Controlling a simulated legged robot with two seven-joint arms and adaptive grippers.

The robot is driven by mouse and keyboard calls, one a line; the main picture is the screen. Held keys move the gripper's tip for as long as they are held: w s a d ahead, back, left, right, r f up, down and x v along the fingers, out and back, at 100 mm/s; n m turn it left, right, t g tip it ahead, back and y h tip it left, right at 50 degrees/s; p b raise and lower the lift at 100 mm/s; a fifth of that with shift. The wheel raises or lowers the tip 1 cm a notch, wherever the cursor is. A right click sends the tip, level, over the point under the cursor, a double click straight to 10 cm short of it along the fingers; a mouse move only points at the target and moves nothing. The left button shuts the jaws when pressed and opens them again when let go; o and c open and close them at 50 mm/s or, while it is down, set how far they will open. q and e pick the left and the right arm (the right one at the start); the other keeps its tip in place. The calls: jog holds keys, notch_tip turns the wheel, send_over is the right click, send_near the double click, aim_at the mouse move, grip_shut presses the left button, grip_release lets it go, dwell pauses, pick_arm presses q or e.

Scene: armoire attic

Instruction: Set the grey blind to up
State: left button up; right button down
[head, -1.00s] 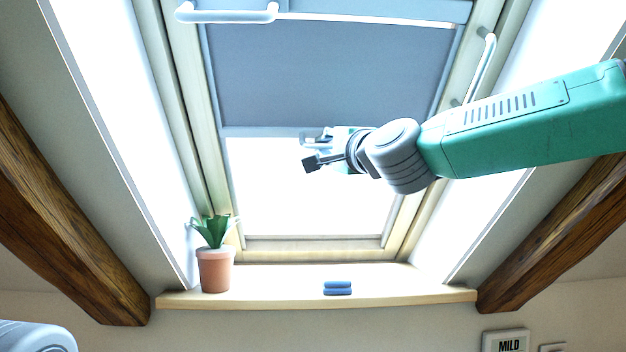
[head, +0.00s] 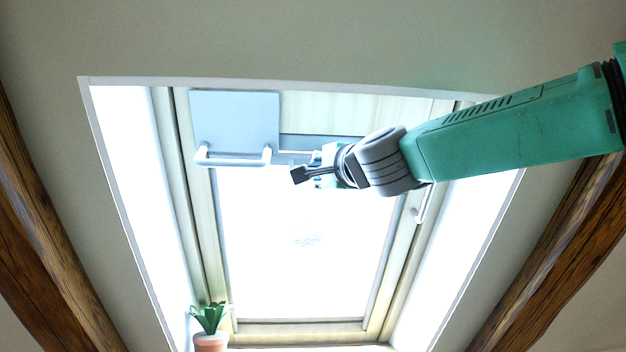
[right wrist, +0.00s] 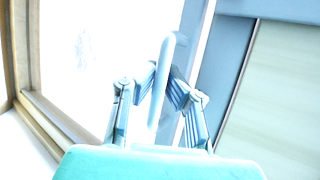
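The grey blind shows in the head view as a narrow grey strip (head: 322,143) at the top of the bright window opening. The glass below it is uncovered. My right gripper (head: 308,167) is at the blind's lower edge, in front of the window. In the right wrist view the pale bar handle (right wrist: 166,85) of the blind stands between the fingertips of my right gripper (right wrist: 163,78), which close in on it from both sides. In the head view the gripper hides most of this handle. My left gripper is not in view.
A light window bar (head: 233,158) hangs under a grey panel (head: 235,118) left of my right gripper. A side handle (head: 423,204) is on the right frame. A potted plant (head: 210,341) stands at lower left. Wooden beams (head: 540,265) flank the recess.

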jog(key=c, duration=1.9)
grip_release()
jog(key=shift+s, duration=0.1)
jog(key=shift+s+r, duration=0.15)
jog(key=shift+s, duration=0.05)
jog(key=v, duration=1.2)
jog(key=shift+d, duration=0.1)
jog(key=shift+a, duration=0.2)
